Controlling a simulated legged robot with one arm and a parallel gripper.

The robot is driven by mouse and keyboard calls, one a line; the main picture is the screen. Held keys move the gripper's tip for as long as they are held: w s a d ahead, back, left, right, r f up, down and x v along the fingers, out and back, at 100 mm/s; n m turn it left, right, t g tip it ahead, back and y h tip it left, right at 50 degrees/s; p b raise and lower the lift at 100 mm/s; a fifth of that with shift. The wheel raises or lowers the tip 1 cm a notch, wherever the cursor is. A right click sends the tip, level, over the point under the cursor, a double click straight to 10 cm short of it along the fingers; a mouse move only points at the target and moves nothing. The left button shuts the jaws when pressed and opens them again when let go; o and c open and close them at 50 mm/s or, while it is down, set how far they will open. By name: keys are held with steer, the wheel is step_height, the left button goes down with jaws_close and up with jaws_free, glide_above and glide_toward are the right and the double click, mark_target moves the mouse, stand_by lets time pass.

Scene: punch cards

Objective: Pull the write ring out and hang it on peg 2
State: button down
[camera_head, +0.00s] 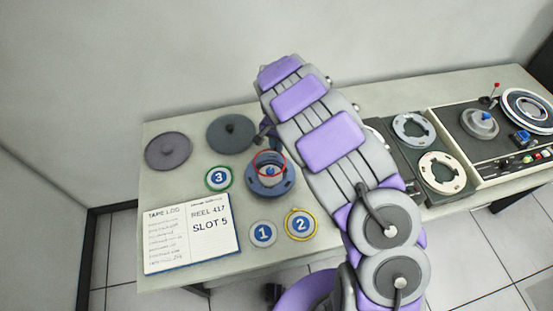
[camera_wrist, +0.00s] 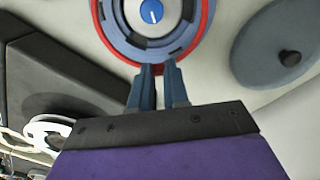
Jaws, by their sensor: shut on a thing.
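The red write ring (camera_head: 285,163) shows over the blue-grey tape reel (camera_head: 289,187), near the middle of the table. My gripper (camera_head: 265,138) is shut on the ring's far edge. The ring looks raised above the reel, but the gap is hard to judge. In the wrist view, my fingertips (camera_wrist: 163,70) meet the ring's lower edge, and the red band (camera_wrist: 209,22) curves around the reel with its blue-and-white hub (camera_wrist: 151,11). The round marker for peg 2 (camera_head: 301,224), blue with a yellow rim, lies in front of the reel, to its right.
Marker 1 (camera_head: 263,234) lies left of marker 2, and green-rimmed marker 3 (camera_head: 218,178) left of the reel. An open tape log (camera_head: 190,235) lies front left. Two dark discs (camera_head: 169,151) (camera_head: 231,132) lie at the back. Tape equipment (camera_head: 470,150) fills the right side.

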steer(key=shift+r+p, duration=1.05)
steer(key=shift+r, duration=2.5)
